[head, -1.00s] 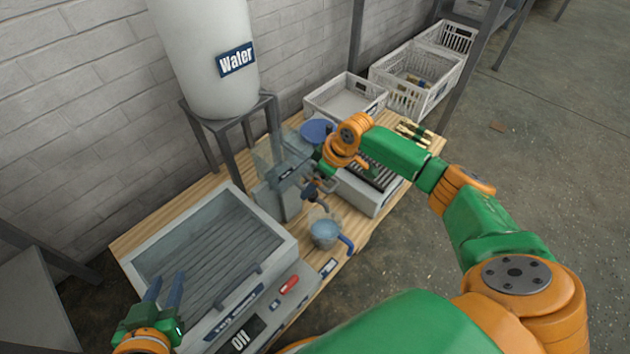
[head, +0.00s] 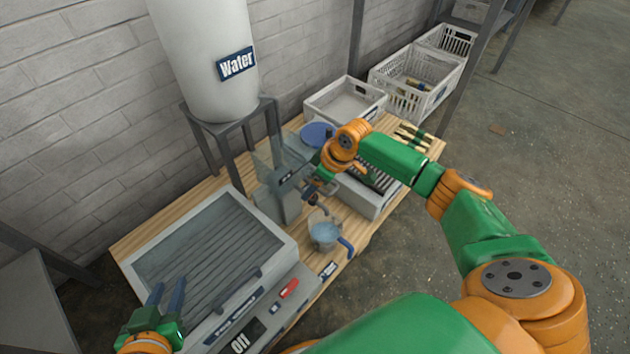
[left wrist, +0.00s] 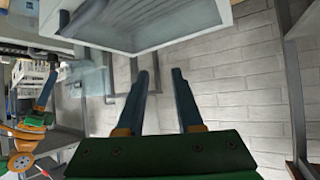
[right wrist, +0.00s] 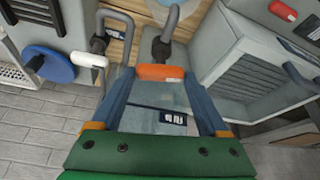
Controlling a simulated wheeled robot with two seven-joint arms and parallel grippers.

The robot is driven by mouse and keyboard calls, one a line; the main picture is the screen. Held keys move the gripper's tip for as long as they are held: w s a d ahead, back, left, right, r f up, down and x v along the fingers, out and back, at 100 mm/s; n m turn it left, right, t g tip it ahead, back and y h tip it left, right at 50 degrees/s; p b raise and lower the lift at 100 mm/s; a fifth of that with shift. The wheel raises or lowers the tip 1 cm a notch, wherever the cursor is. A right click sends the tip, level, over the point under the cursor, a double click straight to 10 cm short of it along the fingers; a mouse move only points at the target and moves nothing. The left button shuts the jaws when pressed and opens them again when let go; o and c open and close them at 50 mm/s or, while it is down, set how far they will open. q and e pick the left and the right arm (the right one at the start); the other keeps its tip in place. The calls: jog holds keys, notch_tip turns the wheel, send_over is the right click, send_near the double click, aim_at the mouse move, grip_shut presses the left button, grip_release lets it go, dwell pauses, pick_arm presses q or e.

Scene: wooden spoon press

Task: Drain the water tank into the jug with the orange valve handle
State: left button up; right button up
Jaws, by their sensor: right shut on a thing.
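The white water tank (head: 205,60), labelled Water, stands on a grey metal stand by the wall. The orange valve handle (right wrist: 160,73) lies between the fingers of my right gripper (right wrist: 160,78), which is shut on it. In the head view the right arm hides this handle. A clear jug (head: 323,232) with a blue handle stands on the bench below the spouts, with bluish water visible in it. My left gripper (head: 167,293) is open and empty, over the front left of the large grey press; its fingers are apart in the left wrist view (left wrist: 160,78).
A white handle (right wrist: 88,60) and a blue round knob (right wrist: 48,64) sit beside the orange one. A clear-walled grey tank unit (head: 268,178) stands behind the jug. The press (head: 285,258) fills the bench's left side. White crates (head: 345,100) stand behind at right.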

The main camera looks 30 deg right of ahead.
jog(key=m+p, duration=0.1)
jog(key=p, duration=0.2)
jog(key=shift+r+m+h+p, duration=0.35)
jog(key=shift+m+h, duration=0.05)
pick_arm(q)
jog(key=s+a+f+g, duration=0.1)
jog(key=s+f+g, duration=0.1)
jog(key=s+f, duration=0.2)
jog(key=s+a+f+g+y+p, duration=0.1)
jog(key=s+f+g, duration=0.2)
jog(key=f, duration=0.3)
jog(key=s+a+f+g+y, duration=0.1)
jog(key=s+f+g, duration=0.2)
jog(key=s+f, duration=0.1)
jog(key=shift+s+a+f, duration=0.2)
jog(key=shift+s+f, duration=0.15)
jog(key=shift+f, duration=0.15)
pick_arm(e)
jog(key=shift+f+m, duration=0.35)
jog(key=shift+m, duration=0.25)
jog(key=o, duration=1.2)
jog(key=shift+o, duration=0.2)
pick_arm(q)
jog(key=shift+r+p, duration=0.1)
jog(key=shift+p, duration=0.2)
pick_arm(e)
jog(key=shift+r, duration=0.1)
